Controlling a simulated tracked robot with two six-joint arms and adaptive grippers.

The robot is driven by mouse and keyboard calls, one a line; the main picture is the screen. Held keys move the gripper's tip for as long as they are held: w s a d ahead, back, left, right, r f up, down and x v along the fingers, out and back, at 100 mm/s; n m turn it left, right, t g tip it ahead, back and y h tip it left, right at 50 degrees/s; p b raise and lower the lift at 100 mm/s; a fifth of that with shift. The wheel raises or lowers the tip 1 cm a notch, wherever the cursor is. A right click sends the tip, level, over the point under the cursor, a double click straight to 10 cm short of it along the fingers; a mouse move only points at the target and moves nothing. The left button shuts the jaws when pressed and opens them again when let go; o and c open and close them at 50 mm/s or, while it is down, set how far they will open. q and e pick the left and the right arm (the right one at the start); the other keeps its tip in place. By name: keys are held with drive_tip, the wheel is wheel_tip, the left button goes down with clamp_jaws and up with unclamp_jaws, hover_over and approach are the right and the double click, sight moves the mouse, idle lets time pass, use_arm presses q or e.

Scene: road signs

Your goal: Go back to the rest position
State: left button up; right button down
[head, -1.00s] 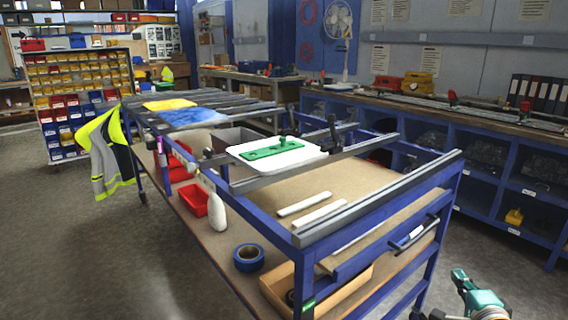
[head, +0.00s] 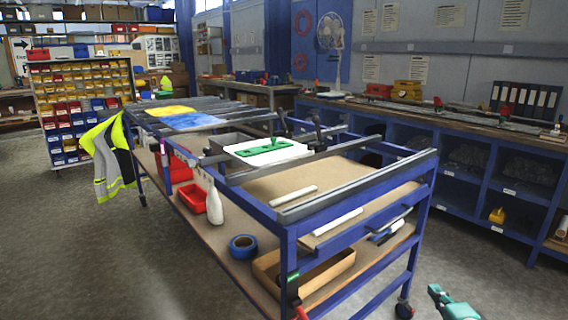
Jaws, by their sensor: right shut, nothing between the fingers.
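My right gripper (head: 436,291) shows only in part at the bottom right edge, as a teal piece over the concrete floor. It is shut and empty, apart from the trolley. My left gripper is out of view. The blue-framed trolley (head: 360,225) stands in front of me. On its top rails lies a white sign plate (head: 292,151) with a green tool (head: 266,147) on it. A yellow sheet (head: 168,111) and a blue sheet (head: 190,121) lie farther back on the rails.
On the trolley's lower shelf are a white bottle (head: 214,205), a roll of blue tape (head: 243,247) and a wooden tray (head: 335,263). A hi-vis jacket (head: 108,160) hangs at its far left end. A blue shelf bench (head: 490,165) lines the right wall. Floor is clear at left.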

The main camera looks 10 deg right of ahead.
drive_tip(key=s+a+f+n+g+y, duration=0.2)
drive_tip(key=a+f+n+g+y, duration=0.1)
drive_tip(key=a+f, duration=0.9)
drive_tip(key=s+a+f+n+g+y, duration=0.2)
drive_tip(key=a+f+g+y, duration=0.2)
drive_tip(key=a+f, duration=0.8)
drive_tip(key=s+a+f+n+g, duration=0.3)
drive_tip(key=s+a+f+n, duration=0.15)
drive_tip(key=s, duration=0.35)
drive_tip(key=s+a+f+n+g, duration=0.3)
drive_tip(key=s+a+f, duration=0.1)
drive_tip(key=s+f, duration=0.25)
drive_tip(key=s+r+n+g+p, duration=0.1)
drive_tip(key=r+n+p, duration=0.1)
drive_tip(key=r+p, duration=0.7)
drive_tip(key=s+r+n+p, duration=0.2)
drive_tip(key=r+n+p, duration=0.1)
drive_tip(key=r+p, duration=0.6)
drive_tip(key=shift+s+d+r+g+y, duration=0.2)
drive_tip(key=shift+s+r+g+y, duration=0.1)
drive_tip(key=shift+g+y, duration=0.1)
